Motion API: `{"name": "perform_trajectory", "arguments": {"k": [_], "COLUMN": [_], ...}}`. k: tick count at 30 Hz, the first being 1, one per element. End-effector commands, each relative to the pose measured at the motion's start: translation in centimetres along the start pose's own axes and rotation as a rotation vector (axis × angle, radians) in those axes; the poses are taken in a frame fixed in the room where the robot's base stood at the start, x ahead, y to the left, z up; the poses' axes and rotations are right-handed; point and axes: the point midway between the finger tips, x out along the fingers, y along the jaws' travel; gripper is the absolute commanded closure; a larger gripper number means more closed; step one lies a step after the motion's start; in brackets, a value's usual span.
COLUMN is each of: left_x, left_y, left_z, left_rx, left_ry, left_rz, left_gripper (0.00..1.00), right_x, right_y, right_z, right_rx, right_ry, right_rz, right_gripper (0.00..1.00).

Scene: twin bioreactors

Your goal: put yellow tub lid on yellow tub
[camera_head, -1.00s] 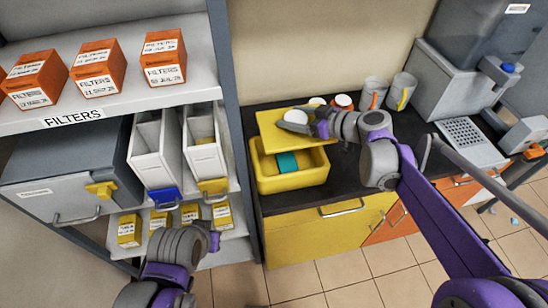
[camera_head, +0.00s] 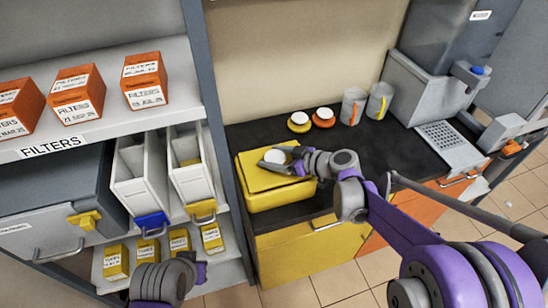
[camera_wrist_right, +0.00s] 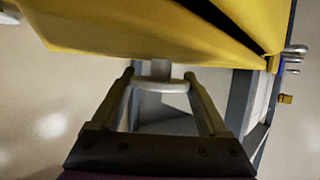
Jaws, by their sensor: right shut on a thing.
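The yellow tub (camera_head: 282,198) stands on the dark counter. The yellow lid (camera_head: 254,179) lies over its opening and hides the inside. My right gripper (camera_head: 272,162) is shut on the lid at its white knob (camera_head: 274,154). Yellow surfaces (camera_wrist_right: 130,35) fill the top of the right wrist view, with a dark wedge-shaped gap at the right; whether the lid is fully seated I cannot tell. My left gripper (camera_head: 199,272) is low in front of the shelf, away from the tub; its jaws are not clear.
Two small white-topped containers, yellow (camera_head: 299,122) and orange (camera_head: 323,117), stand behind the tub. Two mugs (camera_head: 353,105) are further right. The grey shelf upright (camera_head: 222,150) is close on the tub's left. Clear counter (camera_head: 395,150) lies to the right.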

Motion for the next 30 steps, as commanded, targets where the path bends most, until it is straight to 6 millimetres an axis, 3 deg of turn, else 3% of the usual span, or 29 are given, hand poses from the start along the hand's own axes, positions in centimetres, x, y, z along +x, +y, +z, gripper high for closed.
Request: {"name": "perform_trajectory", "arguments": {"k": [11,12,15,24,30], "left_x": [0.2,0.2,0.2,-0.1,0.0], "left_y": [0.0,0.0,0.0,0.0,0.0], "left_z": [0.2,0.2,0.2,-0.1,0.0], "left_rx": [0.0,0.0,0.0,0.0,0.0], "left_ry": [-0.002,-0.001,-0.001,0.001,0.0], "left_rz": [0.0,0.0,0.0,0.0,0.0], "left_gripper": [1.0,1.0,1.0,1.0,1.0], "right_x": [0.2,0.2,0.2,0.0,-3.0], "right_y": [0.0,0.0,0.0,0.0,0.1], "right_z": [0.6,0.5,0.5,0.0,0.2], "right_rx": [0.001,0.0,0.0,0.0,0.003], "right_ry": [0.0,0.0,0.0,0.001,0.0], "right_rz": [0.0,0.0,0.0,0.0,0.005], "right_gripper": [0.84,0.17,0.0,0.0,0.0]}}
